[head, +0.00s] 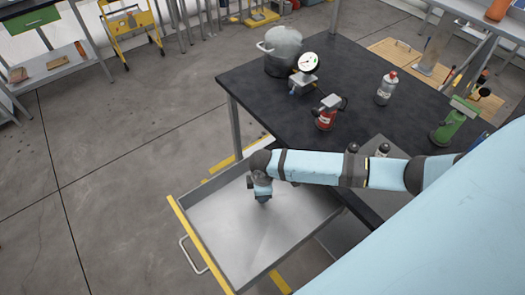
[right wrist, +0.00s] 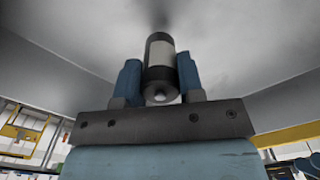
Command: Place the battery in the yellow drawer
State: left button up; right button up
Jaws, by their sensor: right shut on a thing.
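The yellow drawer (head: 181,215) is pulled out beneath the black table in the head view. It has a yellow front edge, a metal handle and a bare grey floor. My right gripper (head: 262,200) points down inside the drawer's walls, above its floor. In the right wrist view, my right gripper (right wrist: 158,75) is shut on the battery (right wrist: 159,57), a dark cylinder with a pale band, between two blue fingers. The grey drawer floor fills the view beyond it. I cannot tell whether the battery touches the floor. The gripper hides the battery in the head view. My left gripper is not in view.
The black table (head: 345,70) holds a metal pot (head: 281,50), a gauge (head: 308,64), a red canister (head: 326,115), a white bottle (head: 386,88) and a green canister (head: 452,122). The drawer walls surround my right gripper.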

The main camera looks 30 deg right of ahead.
jog(key=shift+f, duration=1)
jog(key=o, duration=1)
jog(key=shift+f, duration=0.1)
notch_tip(320, 180, up, 12)
jog(key=shift+f, duration=0.1)
jog(key=s+a+f+m+t+y, duration=0.2)
jog(key=a, duration=0.3)
jog(key=s+a+f+m+t+y, duration=0.1)
jog(key=s+a+f+t+y, duration=0.15)
jog(key=a, duration=0.25)
jog(key=s+d+m+t, duration=0.1)
jog(key=s+m+t, duration=0.1)
jog(key=s, duration=0.1)
jog(key=s+d+m+t+h, duration=0.1)
jog(key=s+m+t, duration=0.1)
jog(key=s, duration=0.1)
jog(key=s+d+m+t, duration=0.1)
jog(key=s+m+t, duration=0.1)
jog(key=s, duration=0.1)
jog(key=shift+s+d+r+t, duration=0.1)
jog(key=shift+d+r+t, duration=0.05)
jog(key=shift+d+t, duration=0.15)
